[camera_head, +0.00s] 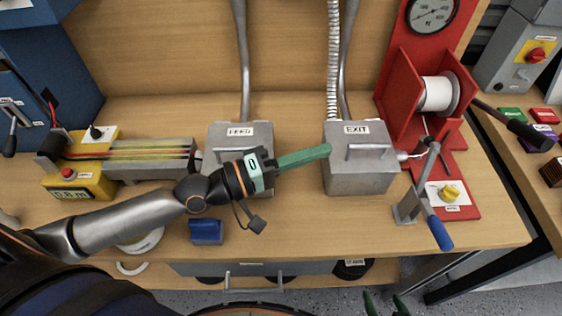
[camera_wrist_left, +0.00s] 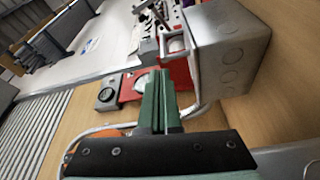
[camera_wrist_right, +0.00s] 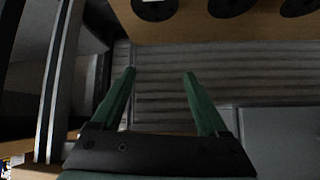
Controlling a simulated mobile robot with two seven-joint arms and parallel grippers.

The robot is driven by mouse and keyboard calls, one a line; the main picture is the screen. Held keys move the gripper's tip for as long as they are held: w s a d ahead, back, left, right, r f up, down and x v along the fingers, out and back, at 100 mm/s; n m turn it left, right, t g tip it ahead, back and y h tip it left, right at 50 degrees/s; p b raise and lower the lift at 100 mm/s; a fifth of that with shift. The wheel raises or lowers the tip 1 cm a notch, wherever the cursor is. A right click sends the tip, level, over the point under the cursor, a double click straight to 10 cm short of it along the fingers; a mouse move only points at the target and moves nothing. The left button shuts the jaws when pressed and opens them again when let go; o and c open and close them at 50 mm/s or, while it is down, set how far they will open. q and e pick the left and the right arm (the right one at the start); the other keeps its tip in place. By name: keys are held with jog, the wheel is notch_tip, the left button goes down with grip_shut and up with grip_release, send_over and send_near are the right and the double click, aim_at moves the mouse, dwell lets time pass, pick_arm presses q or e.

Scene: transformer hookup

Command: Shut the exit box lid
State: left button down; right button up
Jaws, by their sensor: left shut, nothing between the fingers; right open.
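The exit box (camera_head: 358,178) is a grey metal box on the bench, right of centre in the head view. Its lid (camera_head: 340,137), with a bar handle and an EXIT label behind it, appears to lie flat over the top; no gap is visible. My left gripper (camera_head: 327,150) is shut and empty, its green fingertips at the box's upper left edge; contact cannot be told. In the left wrist view its fingers (camera_wrist_left: 160,90) point past a grey box with round knockouts (camera_wrist_left: 225,50). My right gripper (camera_wrist_right: 160,75) is open and empty, low in front of the bench.
The feed box (camera_head: 262,130) stands left of the exit box, partly behind my left gripper. A red stand with a white spool (camera_head: 437,93) and a blue-handled lever (camera_head: 438,230) are to the right. A blue block (camera_head: 207,231) lies near the bench front.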

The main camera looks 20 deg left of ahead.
pick_arm(q)
jog(key=b+v, duration=0.2)
jog(key=v, duration=0.5)
jog(key=shift+r, duration=0.3)
pick_arm(e)
jog(key=shift+w+a+f, duration=0.2)
jog(key=shift+w+a, duration=0.5)
jog(key=shift+a, duration=0.1)
pick_arm(q)
jog(key=shift+w, duration=0.1)
